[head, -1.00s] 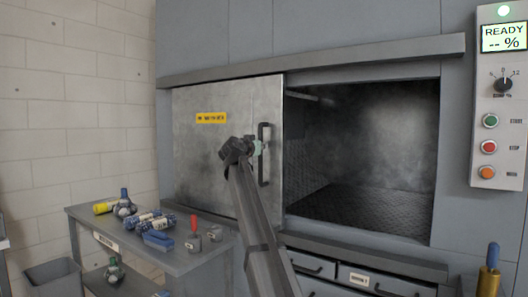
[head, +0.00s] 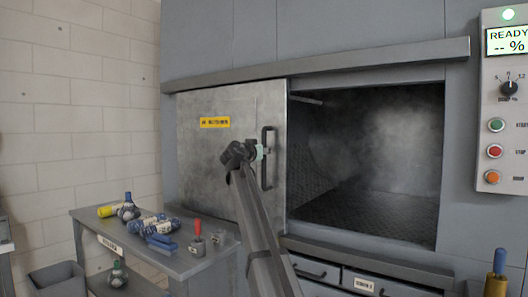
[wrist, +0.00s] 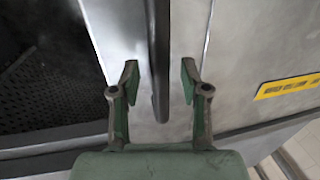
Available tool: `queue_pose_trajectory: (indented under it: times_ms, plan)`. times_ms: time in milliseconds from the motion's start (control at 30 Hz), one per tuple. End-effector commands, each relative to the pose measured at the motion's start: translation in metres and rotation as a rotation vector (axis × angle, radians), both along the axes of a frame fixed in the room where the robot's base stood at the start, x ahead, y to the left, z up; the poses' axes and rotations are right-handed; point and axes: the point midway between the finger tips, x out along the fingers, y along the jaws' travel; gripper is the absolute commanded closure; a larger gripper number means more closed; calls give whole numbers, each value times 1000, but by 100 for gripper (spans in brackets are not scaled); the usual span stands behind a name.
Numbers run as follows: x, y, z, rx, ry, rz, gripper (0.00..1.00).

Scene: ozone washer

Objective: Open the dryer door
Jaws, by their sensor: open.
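The dryer door (head: 222,165) is a grey metal sliding panel with a yellow label. It stands at the left of the opening, and the dark chamber (head: 375,160) shows to its right. A dark vertical bar handle (head: 268,158) is near the door's right edge. My gripper (head: 261,152) is at the handle in the head view. In the wrist view, my gripper (wrist: 159,78) is open, with one finger on each side of the handle (wrist: 159,60) and visible gaps between. The handle's lower end shows between the fingers; its upper part runs out of the picture.
A grey side table (head: 165,258) with bottles and small tools stands at the lower left. A control panel (head: 504,110) reading READY is at the right. Drawers (head: 350,280) are below the chamber. A bin (head: 58,280) is at the lower left.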

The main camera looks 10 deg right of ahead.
Motion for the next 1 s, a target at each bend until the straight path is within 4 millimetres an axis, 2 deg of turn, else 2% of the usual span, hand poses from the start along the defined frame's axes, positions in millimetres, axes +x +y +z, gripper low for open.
queue_pose_trajectory:
  times_ms: [300, 500, 700, 1000]
  plan:
    - [-54, 32, -1, 0, -1, 1, 55]
    - [-78, 48, -1, 0, 0, 1, 55]
    - [-89, 55, 0, 0, 0, 0, 55]
    - [-90, 56, 0, 0, 0, -1, 55]
